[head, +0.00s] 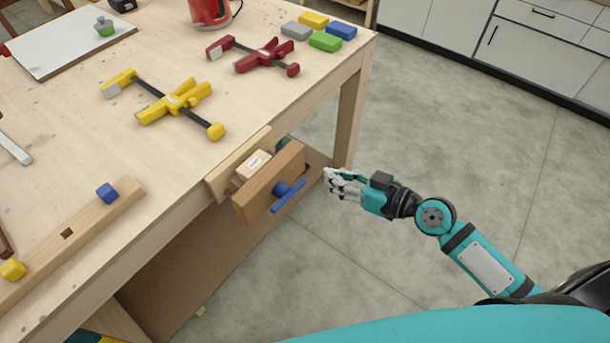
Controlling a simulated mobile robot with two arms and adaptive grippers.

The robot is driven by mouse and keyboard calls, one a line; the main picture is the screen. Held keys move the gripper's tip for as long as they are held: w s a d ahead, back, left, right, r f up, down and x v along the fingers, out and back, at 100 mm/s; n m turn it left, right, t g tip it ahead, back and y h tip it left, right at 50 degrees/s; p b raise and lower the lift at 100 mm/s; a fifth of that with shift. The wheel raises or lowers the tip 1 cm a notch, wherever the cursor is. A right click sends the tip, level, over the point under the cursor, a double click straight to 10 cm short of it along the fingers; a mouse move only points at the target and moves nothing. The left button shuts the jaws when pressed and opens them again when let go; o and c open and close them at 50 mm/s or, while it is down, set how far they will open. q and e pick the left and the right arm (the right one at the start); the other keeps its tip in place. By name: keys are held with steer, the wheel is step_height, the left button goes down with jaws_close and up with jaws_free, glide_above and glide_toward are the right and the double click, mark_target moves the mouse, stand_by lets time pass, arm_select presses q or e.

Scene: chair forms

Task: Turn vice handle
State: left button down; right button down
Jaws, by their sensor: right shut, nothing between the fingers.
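The vice (262,188) is a wooden front jaw fixed to the side of the workbench. A light wooden block (253,165) sits between its jaws. The blue vice handle (289,196) is a slanted bar on a blue hub at the outer face of the jaw. My right gripper (333,182) is to the right of the handle, apart from it, over the floor. Its fingers are together with nothing between them. My left gripper is not in view.
On the workbench (210,120) lie a yellow clamp (174,101), a red clamp (262,55) and several coloured blocks (325,41). A wooden bar with a blue peg (107,193) lies at the left. The grey floor (440,130) right of the bench is clear.

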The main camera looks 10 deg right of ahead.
mark_target(285, 193)
steer(key=w+a+f, duration=0.1)
steer(key=w, duration=0.1)
steer(key=w+a+f+p, duration=0.1)
steer(key=w+a+f, duration=0.2)
steer(key=w+a, duration=0.1)
steer(key=shift+a+f+p, duration=0.15)
steer(key=shift+a+p, duration=0.1)
steer(key=shift+p, duration=0.15)
steer(key=shift+s+f, duration=0.15)
steer(key=shift+f, duration=0.7)
steer(key=shift+a, duration=0.1)
